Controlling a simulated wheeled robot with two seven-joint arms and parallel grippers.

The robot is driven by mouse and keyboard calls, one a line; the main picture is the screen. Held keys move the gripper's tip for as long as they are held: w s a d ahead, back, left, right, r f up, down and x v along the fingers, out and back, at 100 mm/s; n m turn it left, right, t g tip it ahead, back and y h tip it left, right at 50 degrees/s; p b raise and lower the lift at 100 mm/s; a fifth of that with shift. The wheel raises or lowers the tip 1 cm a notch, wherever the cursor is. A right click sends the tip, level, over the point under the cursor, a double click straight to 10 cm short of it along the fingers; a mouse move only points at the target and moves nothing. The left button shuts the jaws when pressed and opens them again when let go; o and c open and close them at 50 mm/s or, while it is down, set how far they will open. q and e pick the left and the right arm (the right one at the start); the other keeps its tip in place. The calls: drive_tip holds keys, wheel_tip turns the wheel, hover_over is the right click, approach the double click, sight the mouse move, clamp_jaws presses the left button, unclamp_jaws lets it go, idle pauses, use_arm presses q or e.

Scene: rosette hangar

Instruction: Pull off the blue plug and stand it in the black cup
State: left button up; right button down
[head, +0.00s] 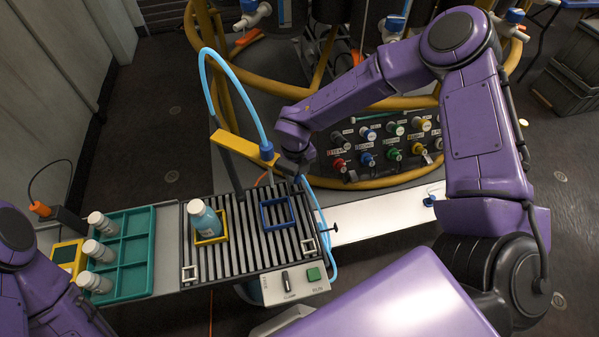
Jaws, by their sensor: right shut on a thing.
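My right gripper (295,168) points down beside the yellow bar, just past the far edge of the slatted bench. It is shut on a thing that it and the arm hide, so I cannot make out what. Blue plug-like pieces show in several places: one on the panel (367,159), one on the white shelf (430,201), and a blue hose end (267,150) at the yellow bar, close left of the gripper. I cannot tell which is the blue plug. I cannot make out a black cup.
The slatted bench (258,242) carries a bottle (205,218) in a yellow frame and an empty blue frame (277,211). A teal tray (135,250) has white-capped bottles along its left side. A light blue hose (231,72) arches over the yellow bar (236,147). Yellow rails surround the panel.

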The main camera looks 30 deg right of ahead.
sight(296, 181)
idle(0.3)
drive_tip(key=shift+f+b, duration=0.85)
drive_tip(key=shift+f, duration=0.3)
drive_tip(key=shift+f+b, duration=0.55)
drive_tip(key=shift+f, duration=0.2)
drive_tip(key=shift+r+p, duration=1.75)
drive_tip(key=shift+r, duration=0.2)
drive_tip(key=shift+f, duration=0.15)
drive_tip(key=shift+f+b, duration=0.85)
drive_tip(key=shift+f, duration=0.15)
drive_tip(key=shift+f, duration=0.15)
